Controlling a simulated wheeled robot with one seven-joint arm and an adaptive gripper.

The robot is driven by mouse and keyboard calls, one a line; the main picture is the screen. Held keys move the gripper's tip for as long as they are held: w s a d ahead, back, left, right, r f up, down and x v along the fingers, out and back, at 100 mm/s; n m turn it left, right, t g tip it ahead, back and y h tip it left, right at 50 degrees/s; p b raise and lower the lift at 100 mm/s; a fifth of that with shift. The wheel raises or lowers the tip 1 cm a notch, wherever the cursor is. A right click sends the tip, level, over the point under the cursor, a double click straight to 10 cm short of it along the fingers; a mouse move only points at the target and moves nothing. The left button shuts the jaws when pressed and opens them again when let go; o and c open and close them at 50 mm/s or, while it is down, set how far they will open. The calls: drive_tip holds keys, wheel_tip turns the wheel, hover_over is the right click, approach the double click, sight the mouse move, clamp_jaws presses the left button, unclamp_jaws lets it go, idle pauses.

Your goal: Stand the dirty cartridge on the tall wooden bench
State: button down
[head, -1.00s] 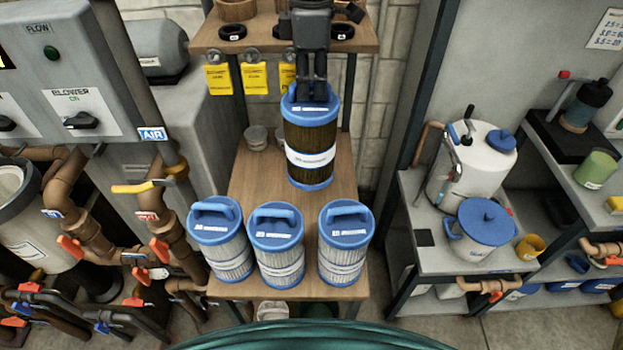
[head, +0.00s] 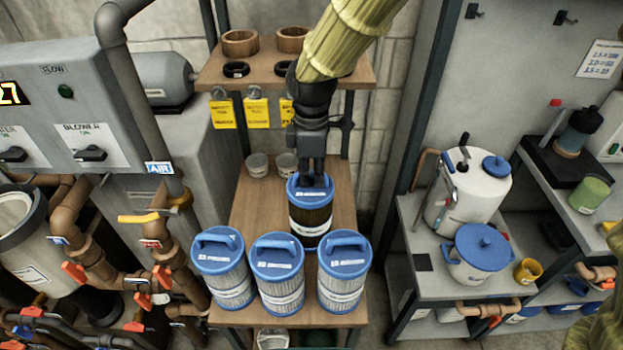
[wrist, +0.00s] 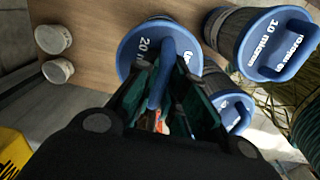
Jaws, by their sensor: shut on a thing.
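The dirty cartridge (head: 310,215) has dark brown pleats, a white band and a blue cap. It is upright on or just above the tall wooden bench (head: 262,205), behind three paler cartridges. Its lower end is hidden by them, so I cannot tell whether it touches the wood. My gripper (head: 312,182) comes from above and is shut on its handle. In the wrist view, the fingers (wrist: 160,105) straddle the blue handle, and the cap (wrist: 138,42) reads "20". The bare bench top (wrist: 95,30) shows beside it.
Three white-pleated cartridges (head: 220,265) (head: 278,272) (head: 343,270) line the bench's front edge. Two small cups (head: 257,165) (head: 287,164) stand at its back. A shelf (head: 215,75) with rings and hanging yellow tags is above. Bare wood lies left of the dirty cartridge.

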wheel_tip(320, 180, down, 3)
drive_tip(key=shift+w+r, duration=0.1)
drive_tip(key=shift+r, duration=0.1)
drive_tip(key=shift+f, duration=0.1)
drive_tip(key=c, duration=1.5)
unclamp_jaws()
wheel_tip(320, 180, up, 12)
drive_tip(key=shift+r+b, duration=0.15)
drive_tip(key=shift+b, duration=1.05)
